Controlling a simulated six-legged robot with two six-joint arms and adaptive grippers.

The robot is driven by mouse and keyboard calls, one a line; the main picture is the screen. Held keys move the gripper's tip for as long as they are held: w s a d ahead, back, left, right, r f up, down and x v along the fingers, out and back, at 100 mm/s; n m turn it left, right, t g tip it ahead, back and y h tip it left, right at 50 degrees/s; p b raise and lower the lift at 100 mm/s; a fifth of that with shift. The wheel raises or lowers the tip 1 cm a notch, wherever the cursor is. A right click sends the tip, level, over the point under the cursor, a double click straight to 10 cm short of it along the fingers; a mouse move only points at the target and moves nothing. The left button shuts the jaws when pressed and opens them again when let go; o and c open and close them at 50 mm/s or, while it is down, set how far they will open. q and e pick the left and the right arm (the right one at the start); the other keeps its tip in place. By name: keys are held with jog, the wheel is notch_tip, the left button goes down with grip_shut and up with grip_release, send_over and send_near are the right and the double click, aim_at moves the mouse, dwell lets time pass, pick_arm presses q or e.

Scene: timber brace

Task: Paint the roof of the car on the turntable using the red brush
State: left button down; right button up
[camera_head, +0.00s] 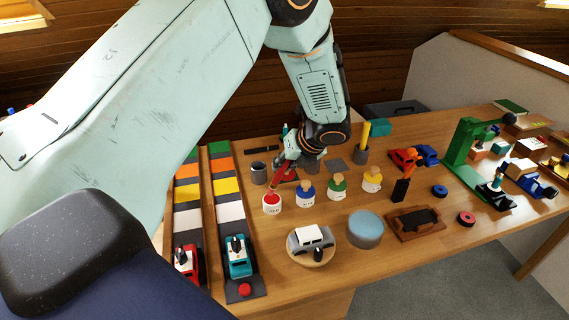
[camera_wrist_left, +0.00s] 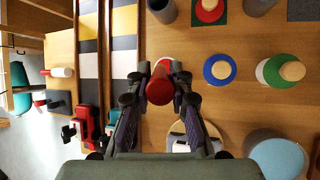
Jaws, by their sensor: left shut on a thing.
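My left gripper (camera_head: 286,162) is shut on the red brush (camera_head: 278,178), which slants down toward the white pot of red paint (camera_head: 271,204). I cannot tell whether its tip is in the paint. In the left wrist view the gripper (camera_wrist_left: 160,88) pinches the red brush (camera_wrist_left: 160,86), seen end-on. The car (camera_head: 311,240), grey with a white roof, sits on the round wooden turntable (camera_head: 325,255), nearer the table's front edge than the pot. The car (camera_wrist_left: 179,137) is partly hidden by the gripper in the wrist view. My right gripper is not in view.
Pots with blue (camera_head: 306,197), green (camera_head: 337,189) and yellow (camera_head: 371,182) tops stand right of the red one. A pale blue cylinder (camera_head: 366,230) stands right of the turntable. Colored lanes with a red car (camera_head: 187,262) and a teal car (camera_head: 237,257) lie left.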

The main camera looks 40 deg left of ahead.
pick_arm(q)
jog(key=shift+r+p, duration=2.4)
jog(key=shift+r, duration=0.25)
jog(key=shift+f, duration=0.1)
jog(key=shift+d, duration=0.15)
